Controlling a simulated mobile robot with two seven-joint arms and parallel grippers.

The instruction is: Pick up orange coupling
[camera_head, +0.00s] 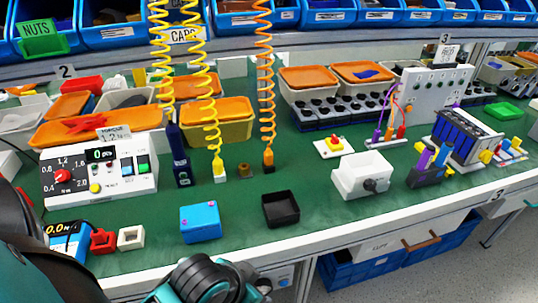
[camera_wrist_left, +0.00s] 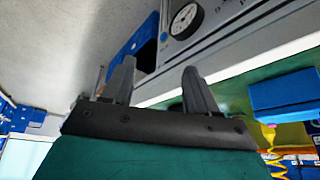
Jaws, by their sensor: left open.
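An orange coiled hose (camera_head: 265,70) hangs down at the middle of the head view. At its lower end is an orange and dark connector (camera_head: 268,160), upright just above or on the green bench top. It is the only coupling-like orange thing I see; I cannot tell for sure that it is the coupling. In the left wrist view my left gripper (camera_wrist_left: 160,88) is open, with nothing between its two grey fingers. The connector is not clearly visible there. My left gripper's fingers do not show in the head view. My right gripper is not in view.
A blue box (camera_head: 200,222) and black tray (camera_head: 281,209) stand at the front of the bench. A yellow coiled hose (camera_head: 205,80) hangs left of the orange one, near a dark blue bottle-like thing (camera_head: 178,155). A white control box (camera_head: 98,168) is at left.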

